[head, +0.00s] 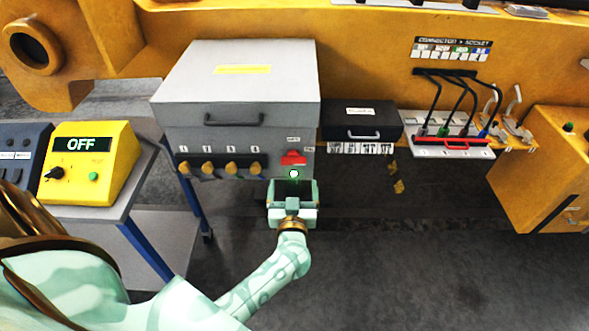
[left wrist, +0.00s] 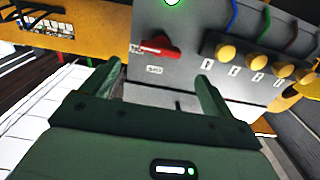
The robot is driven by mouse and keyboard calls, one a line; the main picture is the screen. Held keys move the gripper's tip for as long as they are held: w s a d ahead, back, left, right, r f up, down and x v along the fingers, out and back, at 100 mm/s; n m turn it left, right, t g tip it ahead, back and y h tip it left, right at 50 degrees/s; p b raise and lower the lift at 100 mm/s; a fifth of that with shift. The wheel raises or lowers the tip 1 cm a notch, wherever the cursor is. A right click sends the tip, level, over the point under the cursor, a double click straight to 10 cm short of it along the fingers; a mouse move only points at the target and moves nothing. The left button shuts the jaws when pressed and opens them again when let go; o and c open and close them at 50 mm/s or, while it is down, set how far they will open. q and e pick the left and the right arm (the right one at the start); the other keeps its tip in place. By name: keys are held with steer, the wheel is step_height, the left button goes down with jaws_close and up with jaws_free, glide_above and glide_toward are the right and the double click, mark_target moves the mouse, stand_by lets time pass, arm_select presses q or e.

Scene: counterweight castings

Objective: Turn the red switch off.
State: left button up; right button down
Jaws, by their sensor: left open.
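The red switch (head: 293,158) is on the front face of a grey box (head: 235,110), at its lower right, under a small label. Its handle lies about level. A green lamp (head: 293,174) glows just below it. The left wrist view, which looks inverted, shows the red switch (left wrist: 157,48) ahead of the fingers and the lit green lamp (left wrist: 171,2) at the top edge. My left gripper (head: 292,186) is in front of the box, just below the lamp. Its two fingers (left wrist: 160,76) are apart and empty, with no visible contact with the switch. My right gripper is not in view.
Several yellow knobs (head: 231,168) sit in a row left of the switch. A yellow console (head: 91,165) reading OFF stands on a table at left. A black drawer box (head: 361,121) and a cable panel (head: 435,148) are at right. The floor at lower right is clear.

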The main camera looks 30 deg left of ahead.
mark_target(294, 164)
arm_select(q)
steer(key=b+x, duration=0.1)
steer(key=x, duration=0.2)
steer(key=b+x, duration=0.2)
steer(key=x, duration=0.2)
steer(key=shift+w+f, duration=0.15)
steer(key=shift+f, duration=0.1)
steer(key=shift+w+a+r+b, duration=0.2)
steer(key=shift+w+a+b, duration=0.15)
steer(key=shift+w+a, duration=0.2)
steer(key=shift+d, duration=0.1)
steer(key=c, duration=1)
